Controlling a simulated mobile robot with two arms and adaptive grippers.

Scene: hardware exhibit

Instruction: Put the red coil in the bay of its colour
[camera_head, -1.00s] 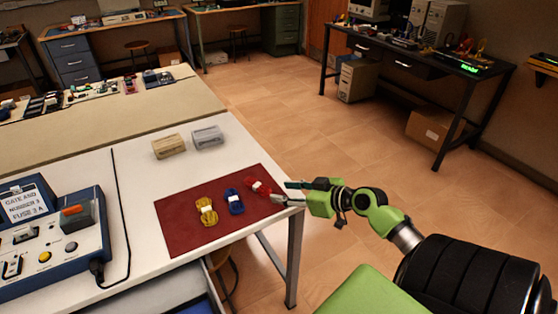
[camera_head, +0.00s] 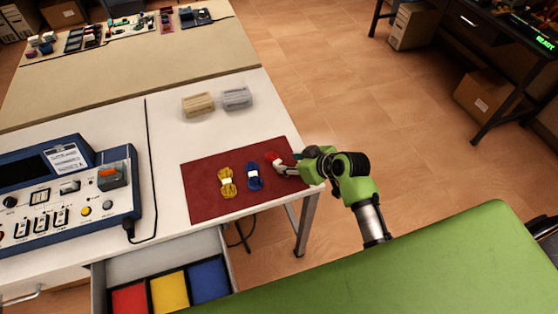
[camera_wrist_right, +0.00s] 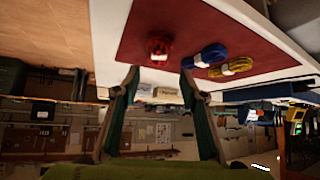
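The red coil (camera_head: 272,159) lies at the right end of a dark red mat (camera_head: 206,178) on the white table. It has a pale band and also shows in the right wrist view (camera_wrist_right: 159,48). My right gripper (camera_head: 281,167) is at the coil from the right; in the wrist view its fingers (camera_wrist_right: 159,80) are spread, with the coil just beyond the tips and roughly centred between them. An open drawer below the table holds a red bay (camera_head: 130,299), a yellow bay (camera_head: 170,291) and a blue bay (camera_head: 209,281). My left gripper is out of view.
A blue coil (camera_head: 254,177) and a yellow coil (camera_head: 227,183) lie left of the red coil. A blue instrument (camera_head: 62,205) with a cable stands at left. Beige (camera_head: 198,104) and grey (camera_head: 236,98) blocks stand behind the mat. A table leg (camera_head: 307,226) is below the corner.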

